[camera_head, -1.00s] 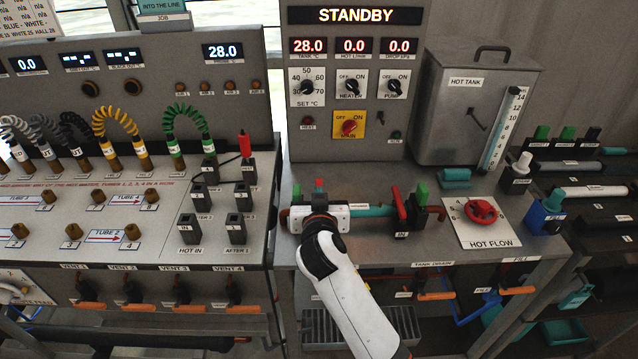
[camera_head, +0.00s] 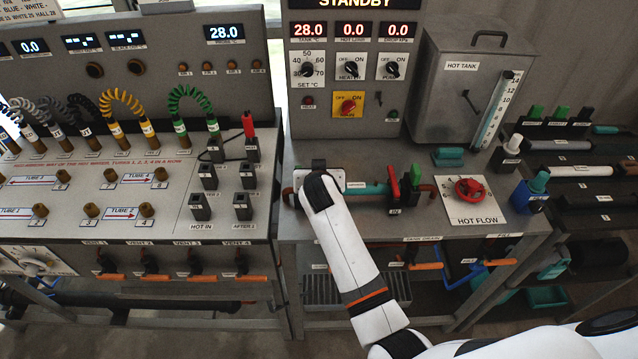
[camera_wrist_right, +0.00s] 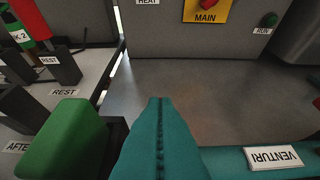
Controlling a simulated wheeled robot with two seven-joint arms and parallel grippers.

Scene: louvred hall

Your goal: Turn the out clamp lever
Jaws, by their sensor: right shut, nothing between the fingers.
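The out clamp, at the left end of the teal venturi pipe (camera_head: 368,189), is mostly hidden behind my right wrist in the head view. In the right wrist view, a green block (camera_wrist_right: 65,140), apparently part of this clamp, stands just left of my right gripper (camera_wrist_right: 158,105). The gripper's teal fingers are shut together with nothing between them. No red lever shows by the fingers; whether they touch the clamp is unclear. The in clamp, with a red lever (camera_head: 393,187) and green block (camera_head: 415,175), stands at the pipe's right. My left gripper is out of view.
The control panel (camera_head: 348,128) rises behind the bench. The hot tank (camera_head: 462,90) and red hot flow valve (camera_head: 468,189) are to the right. Socketed posts (camera_head: 241,204) and a red plug (camera_head: 248,124) lie left. Bare bench shows beyond the fingers in the wrist view.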

